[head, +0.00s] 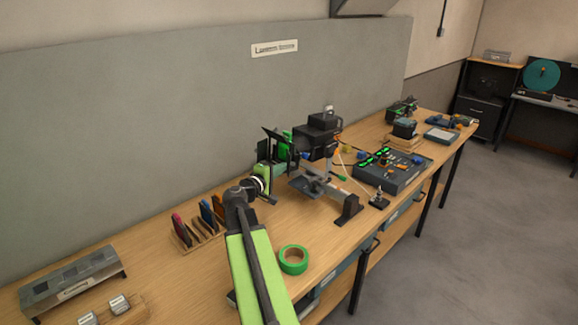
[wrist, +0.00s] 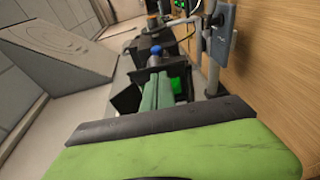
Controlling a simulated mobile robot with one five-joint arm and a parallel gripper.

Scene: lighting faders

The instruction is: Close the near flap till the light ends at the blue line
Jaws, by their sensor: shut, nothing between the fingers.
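The lantern is a dark box-shaped lamp (head: 318,138) on a stand on the bench. Dark flaps (head: 292,155) stand at its front, on the left side in the head view. In the wrist view a dark flap (wrist: 126,101) lies left of my fingers. My gripper (head: 277,170) is at the front of the lantern, close to the flaps. Its teal fingers (wrist: 157,88) are together and empty, pointing toward the lamp. I cannot tell whether they touch a flap. I cannot make out the blue line or the light's edge in either view.
A control desk (head: 393,170) with green lights stands right of the lantern. A green tape roll (head: 293,260) lies near the front edge. A rack of coloured pieces (head: 198,222) stands left of my arm. A grey panel (head: 200,100) rises behind the bench.

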